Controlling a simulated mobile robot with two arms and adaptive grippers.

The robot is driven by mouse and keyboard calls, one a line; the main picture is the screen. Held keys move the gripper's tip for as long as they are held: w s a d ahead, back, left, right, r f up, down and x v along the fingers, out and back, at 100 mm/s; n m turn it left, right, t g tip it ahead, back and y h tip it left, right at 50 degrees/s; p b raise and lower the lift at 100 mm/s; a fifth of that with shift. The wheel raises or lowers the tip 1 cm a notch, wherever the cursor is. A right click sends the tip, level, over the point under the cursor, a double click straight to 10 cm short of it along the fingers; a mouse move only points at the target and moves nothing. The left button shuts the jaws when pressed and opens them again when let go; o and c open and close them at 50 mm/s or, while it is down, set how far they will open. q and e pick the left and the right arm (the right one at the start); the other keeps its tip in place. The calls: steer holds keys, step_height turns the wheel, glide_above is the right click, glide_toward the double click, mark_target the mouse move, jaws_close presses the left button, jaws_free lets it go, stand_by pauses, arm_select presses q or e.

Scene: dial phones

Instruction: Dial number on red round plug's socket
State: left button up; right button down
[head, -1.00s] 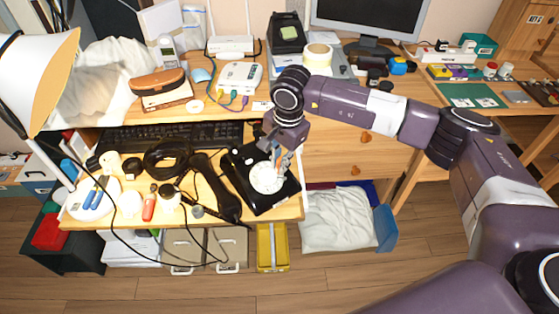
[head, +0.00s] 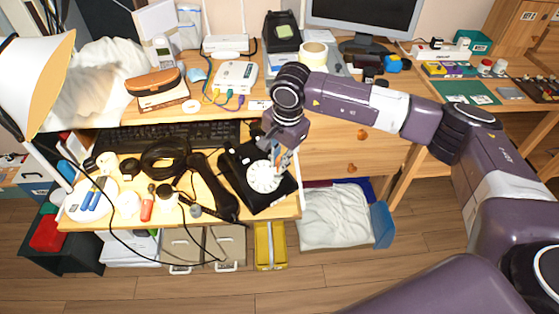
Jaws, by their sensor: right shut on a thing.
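The black dial phone (head: 244,170) sits on the pulled-out desk shelf, with a pale round dial (head: 264,176) on its top. A black handset (head: 213,187) lies just left of it. My right gripper (head: 279,165) points down at the upper right edge of the dial, its fingers close together on something too small to make out. The fingers hide part of the dial. My left gripper is not in view. A small red-and-white object (head: 146,209) lies on the shelf front; I cannot tell whether it is a plug. No red round plug in a socket can be made out.
A coiled black cable (head: 166,158), a keyboard (head: 165,135) and several small round items crowd the shelf's left part. A white router (head: 235,76) with cables stands on the desk above. A lamp (head: 38,85) is at the left.

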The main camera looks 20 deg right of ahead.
steer(key=shift+r, duration=0.1)
step_height(320, 180, up, 6)
steer(key=s+p, duration=0.3)
steer(key=shift+d+p, duration=0.35)
steer(key=shift+w+r, duration=0.1)
stand_by(0.7)
steer(key=shift+r, duration=0.1)
stand_by(0.8)
